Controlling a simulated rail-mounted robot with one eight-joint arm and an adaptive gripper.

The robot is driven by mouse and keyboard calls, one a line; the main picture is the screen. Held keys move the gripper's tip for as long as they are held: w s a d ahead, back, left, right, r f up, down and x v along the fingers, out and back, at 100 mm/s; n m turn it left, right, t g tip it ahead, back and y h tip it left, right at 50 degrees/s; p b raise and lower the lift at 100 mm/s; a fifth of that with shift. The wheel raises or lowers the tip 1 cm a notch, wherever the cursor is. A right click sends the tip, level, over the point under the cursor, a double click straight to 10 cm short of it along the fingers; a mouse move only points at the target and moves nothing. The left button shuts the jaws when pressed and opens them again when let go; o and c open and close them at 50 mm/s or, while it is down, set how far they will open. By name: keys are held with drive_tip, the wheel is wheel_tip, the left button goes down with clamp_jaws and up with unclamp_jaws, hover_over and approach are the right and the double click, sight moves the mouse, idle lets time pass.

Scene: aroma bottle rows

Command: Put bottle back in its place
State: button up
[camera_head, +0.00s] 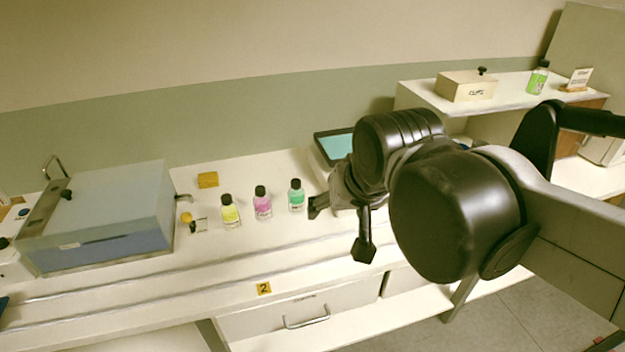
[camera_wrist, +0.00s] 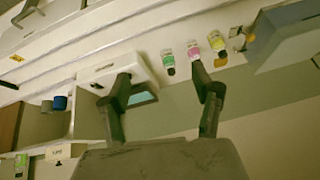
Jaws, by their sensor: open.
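A bright green bottle with a black cap (camera_head: 538,79) stands upright on the raised white shelf at the far right. It also shows small at the lower left of the wrist view (camera_wrist: 20,162). On the bench a yellow bottle (camera_head: 230,212), a pink bottle (camera_head: 262,206) and a teal-green bottle (camera_head: 296,197) stand upright in a row. In the wrist view they are near the top: teal (camera_wrist: 168,58), pink (camera_wrist: 193,53), yellow (camera_wrist: 217,42). My gripper (camera_head: 339,230) is open and empty, just right of the teal bottle in the head view, with nothing between its fingers.
A cream box with a knob (camera_head: 466,87) and a small sign (camera_head: 579,77) flank the shelf bottle. A blue-grey bath (camera_head: 120,225) stands left. A device with a teal screen (camera_head: 336,145) sits behind my gripper. The bench front is mostly clear.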

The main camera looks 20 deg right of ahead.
drive_tip(key=shift+s+d+f+n+t, duration=0.25)
drive_tip(key=shift+s+f+n, duration=0.3)
drive_tip(key=shift+s, duration=0.35)
drive_tip(key=shift+s+d+f+n+t, duration=0.15)
drive_tip(key=shift+s+d+f+n, duration=0.3)
drive_tip(key=shift+s, duration=0.45)
drive_tip(key=shift+a+f, duration=0.1)
